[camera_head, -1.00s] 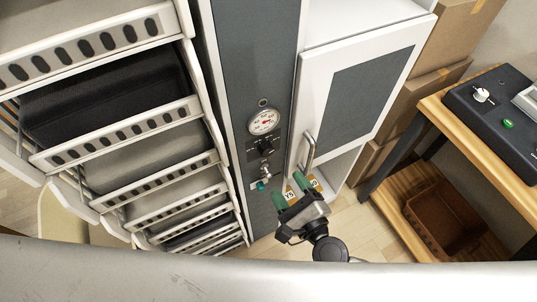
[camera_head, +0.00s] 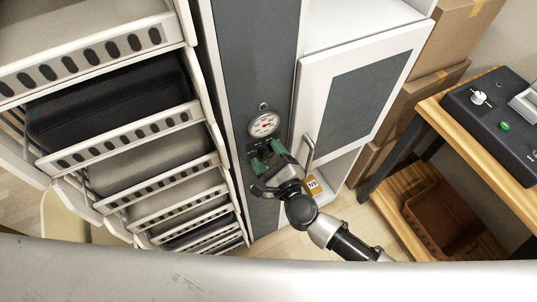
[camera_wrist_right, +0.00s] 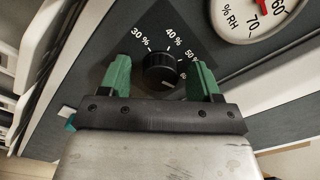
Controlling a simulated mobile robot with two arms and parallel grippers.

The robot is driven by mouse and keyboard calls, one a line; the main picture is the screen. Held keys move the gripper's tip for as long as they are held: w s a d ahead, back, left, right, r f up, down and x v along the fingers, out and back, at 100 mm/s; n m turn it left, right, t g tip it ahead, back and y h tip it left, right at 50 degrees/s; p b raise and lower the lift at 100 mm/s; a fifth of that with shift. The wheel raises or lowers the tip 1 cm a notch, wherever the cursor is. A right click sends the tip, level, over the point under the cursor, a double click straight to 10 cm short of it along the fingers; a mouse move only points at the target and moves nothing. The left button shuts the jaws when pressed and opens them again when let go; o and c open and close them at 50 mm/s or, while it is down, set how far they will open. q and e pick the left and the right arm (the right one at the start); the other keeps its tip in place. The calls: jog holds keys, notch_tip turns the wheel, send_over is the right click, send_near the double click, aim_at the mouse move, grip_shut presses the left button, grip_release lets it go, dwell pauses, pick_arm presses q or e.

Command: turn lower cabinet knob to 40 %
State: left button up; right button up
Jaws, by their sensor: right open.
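The lower cabinet knob (camera_wrist_right: 160,72) is a round black dial on a dark plate in the right wrist view. The plate has a printed scale with 30 %, 40 % and 50 % marks. My right gripper (camera_wrist_right: 161,80) is open, with one green finger on each side of the knob. I cannot tell whether the fingers touch it. In the head view my right gripper (camera_head: 268,155) covers the knob, below the round gauge. The knob's pointer is not clear. My left gripper is not in view.
The round white gauge (camera_head: 264,124) sits just above the knob and also shows in the right wrist view (camera_wrist_right: 252,14). A white cabinet door with a handle (camera_head: 308,152) stands close to the right of my gripper. A rack of trays (camera_head: 120,120) is at the left.

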jog(key=c, duration=0.9)
jog(key=shift+n, duration=0.3)
jog(key=n+p, duration=0.2)
jog(key=shift+n, duration=0.4)
jog(key=n+p, duration=0.1)
jog(key=n, duration=0.4)
jog(key=shift+s+p, duration=0.1)
jog(key=shift+p, duration=0.25)
jog(key=n+p, duration=0.1)
jog(key=n, duration=0.5)
jog(key=shift+f+n+p, duration=0.1)
jog(key=shift+n+p, duration=0.2)
jog(key=shift+n, duration=0.1)
jog(key=shift+f+n+p, duration=0.1)
jog(key=shift+n+p, duration=0.4)
jog(key=shift+n, duration=1.8)
